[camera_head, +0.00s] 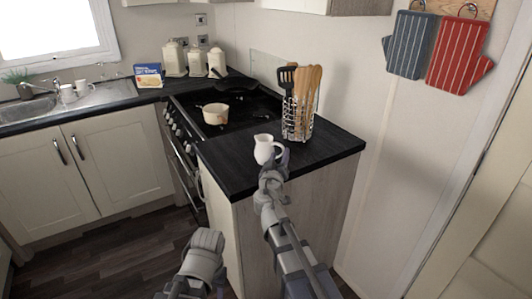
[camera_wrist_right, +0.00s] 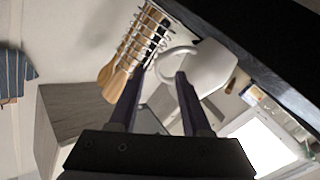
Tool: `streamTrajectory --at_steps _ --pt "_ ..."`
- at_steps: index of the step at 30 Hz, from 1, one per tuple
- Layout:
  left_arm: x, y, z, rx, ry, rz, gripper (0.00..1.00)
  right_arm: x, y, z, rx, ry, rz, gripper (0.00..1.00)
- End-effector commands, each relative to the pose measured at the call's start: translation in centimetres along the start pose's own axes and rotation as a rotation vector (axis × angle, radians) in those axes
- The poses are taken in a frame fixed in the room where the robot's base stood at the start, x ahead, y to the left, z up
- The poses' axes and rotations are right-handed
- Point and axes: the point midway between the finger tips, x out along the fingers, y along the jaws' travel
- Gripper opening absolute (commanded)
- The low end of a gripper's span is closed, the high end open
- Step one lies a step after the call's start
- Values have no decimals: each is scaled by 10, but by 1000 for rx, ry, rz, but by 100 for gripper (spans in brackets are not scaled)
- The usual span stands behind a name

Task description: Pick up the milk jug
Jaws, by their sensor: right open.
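The milk jug (camera_head: 264,149) is small and white and stands upright near the front edge of the dark counter. In the right wrist view its pale body (camera_wrist_right: 211,68) and looped handle (camera_wrist_right: 176,53) lie just beyond my fingers. My right gripper (camera_head: 275,166) is close in front of the jug, on its handle side. In the right wrist view the two dark fingers of this gripper (camera_wrist_right: 162,72) are apart, with the handle near and beyond their tips. I cannot tell whether they touch it. The jaws of my left gripper do not show.
A wire utensil holder (camera_head: 297,118) with wooden utensils and a black spatula stands right behind the jug. A cream saucepan (camera_head: 216,114) sits on the hob further left. Counter to the right of the jug is clear. Oven mitts (camera_head: 459,54) hang on the wall.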

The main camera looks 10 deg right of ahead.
Motion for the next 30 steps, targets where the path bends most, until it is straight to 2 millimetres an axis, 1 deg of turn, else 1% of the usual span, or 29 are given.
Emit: streamTrajectory --at_steps 2,5,12,15,21,22,23,30 --pt "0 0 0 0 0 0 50 1 0 0 0 0 0 48" --pt "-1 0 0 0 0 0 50 8 1 -1 0 -1 0 48" --pt "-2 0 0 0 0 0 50 42 2 -1 0 -1 1 48" --pt "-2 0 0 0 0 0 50 52 3 -1 0 -1 0 48" --pt "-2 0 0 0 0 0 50 51 3 -1 0 0 -1 48" --pt "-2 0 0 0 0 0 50 51 3 -1 0 0 -1 47" --pt "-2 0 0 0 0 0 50 51 3 -1 0 0 -1 44" --pt "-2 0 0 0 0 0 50 51 3 -1 0 0 0 17"
